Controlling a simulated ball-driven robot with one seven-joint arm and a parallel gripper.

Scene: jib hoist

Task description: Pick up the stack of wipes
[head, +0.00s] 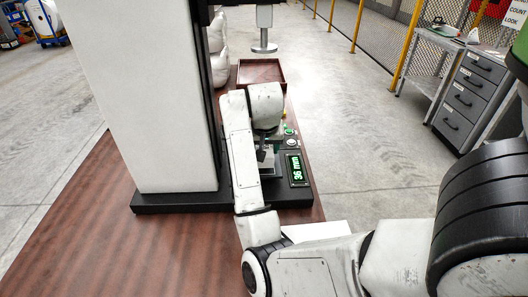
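My arm reaches across the wooden table and bends down beside the white column. My gripper (263,155) shows only as a small dark shape below the wrist, close over the black base. I cannot tell whether its fingers are open or shut. A pale grey, flat-looking thing (268,170) lies just under and beside it, partly hidden by my arm. A white flat sheet or stack (318,230) lies at the table's right edge, partly covered by my forearm. I cannot tell which of these, if either, is the stack of wipes.
A shallow brown tray (262,70) lies beyond, under a hanging metal disc (264,47). White bags (219,68) stand behind. The table's left front (110,240) is clear.

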